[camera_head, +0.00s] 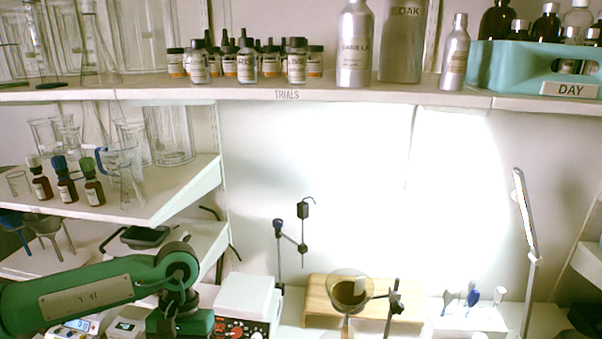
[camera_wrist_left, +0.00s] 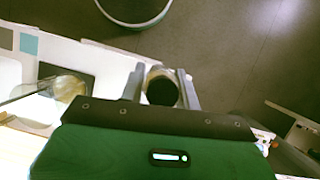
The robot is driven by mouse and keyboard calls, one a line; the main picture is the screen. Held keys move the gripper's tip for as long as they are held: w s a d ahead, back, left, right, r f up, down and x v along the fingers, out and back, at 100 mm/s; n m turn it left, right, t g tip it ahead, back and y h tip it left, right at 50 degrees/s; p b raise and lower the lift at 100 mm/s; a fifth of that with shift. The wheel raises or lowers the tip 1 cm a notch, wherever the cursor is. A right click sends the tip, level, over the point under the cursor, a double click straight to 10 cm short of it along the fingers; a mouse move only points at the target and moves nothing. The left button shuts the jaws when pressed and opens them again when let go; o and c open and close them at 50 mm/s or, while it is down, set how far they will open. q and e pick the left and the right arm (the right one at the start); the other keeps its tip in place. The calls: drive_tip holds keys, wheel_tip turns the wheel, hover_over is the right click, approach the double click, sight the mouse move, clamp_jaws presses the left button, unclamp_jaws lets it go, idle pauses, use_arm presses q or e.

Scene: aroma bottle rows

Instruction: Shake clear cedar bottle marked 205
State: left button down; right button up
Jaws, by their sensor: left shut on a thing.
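My left gripper (camera_wrist_left: 160,90) is shut on a bottle with a round dark cap (camera_wrist_left: 160,92), seen from above between the two fingers in the left wrist view. Its body looks pale; its label is hidden, so I cannot tell its name or number. In the head view my green left arm comes in at the lower left, and its fingers and the held bottle are out of frame. Several small dark-capped bottles (camera_head: 246,66) with pale labels stand in rows on the top shelf (camera_head: 350,95); I cannot make out 205 on any. My right gripper is not in view.
Silver vanilla (camera_head: 355,50) and oak (camera_head: 402,45) bottles and a teal crate (camera_head: 490,65) stand on the shelf. Below are a hot plate (camera_head: 247,305), a glass funnel (camera_head: 350,290) above a wooden board (camera_head: 315,300), and a lamp (camera_head: 525,215). Glassware fills the left shelves.

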use_arm(q)
drive_tip(key=x, duration=0.2)
drive_tip(key=w+x, duration=0.1)
drive_tip(key=x, duration=0.1)
drive_tip(key=shift+s+f, duration=0.1)
drive_tip(key=shift+f, duration=0.3)
drive_tip(key=r, duration=0.5)
drive_tip(key=shift+w, duration=0.25)
drive_tip(key=f, duration=0.4)
drive_tip(key=shift+s+f, duration=0.1)
drive_tip(key=shift+s, duration=0.15)
drive_tip(key=shift+w+r, duration=0.1)
drive_tip(key=shift+r, duration=0.1)
wheel_tip(320, 180, up, 4)
drive_tip(key=shift+w, duration=0.1)
drive_tip(key=f, duration=0.5)
drive_tip(key=shift+s, duration=0.25)
drive_tip(key=shift+w+f, duration=0.1)
drive_tip(key=shift+f, duration=0.1)
drive_tip(key=shift+w, duration=0.1)
